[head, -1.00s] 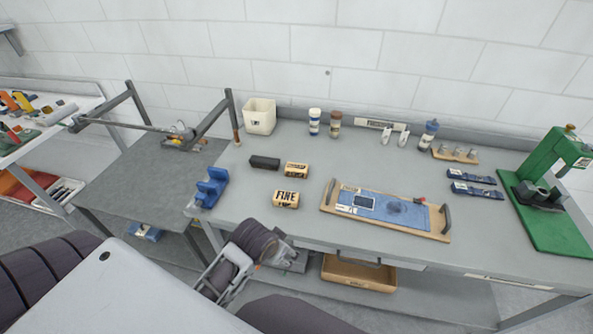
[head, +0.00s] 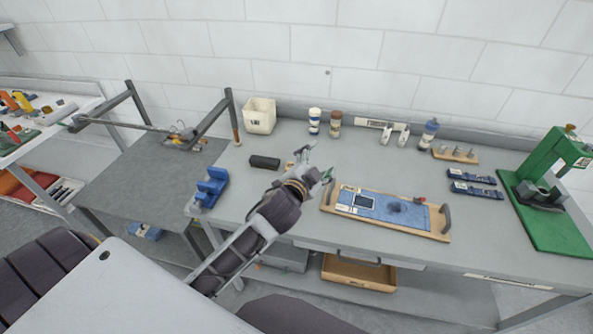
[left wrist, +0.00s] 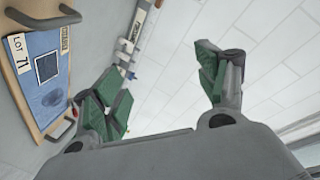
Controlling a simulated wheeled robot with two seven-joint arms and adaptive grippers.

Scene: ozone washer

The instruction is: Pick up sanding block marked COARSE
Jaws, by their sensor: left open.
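My left gripper (head: 316,164) is open and empty above the front middle of the bench. Its green-padded fingers are spread apart in the left wrist view (left wrist: 165,90). In the head view the arm and gripper cover the area of two tan blocks. Only a small tan edge of the rear block (head: 289,165) shows behind the gripper. Its marking is hidden now, and I cannot read it in the earlier view either. The block marked FINE is hidden behind the arm. No sanding block shows in the left wrist view. My right gripper is not in view.
A wooden tray (head: 434,234) with a blue mat lies right of the gripper; it also shows in the left wrist view (left wrist: 22,90). A black block (head: 265,162) and a blue holder (head: 209,187) lie left. Bottles (head: 335,124) and a white bin (head: 259,116) stand behind.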

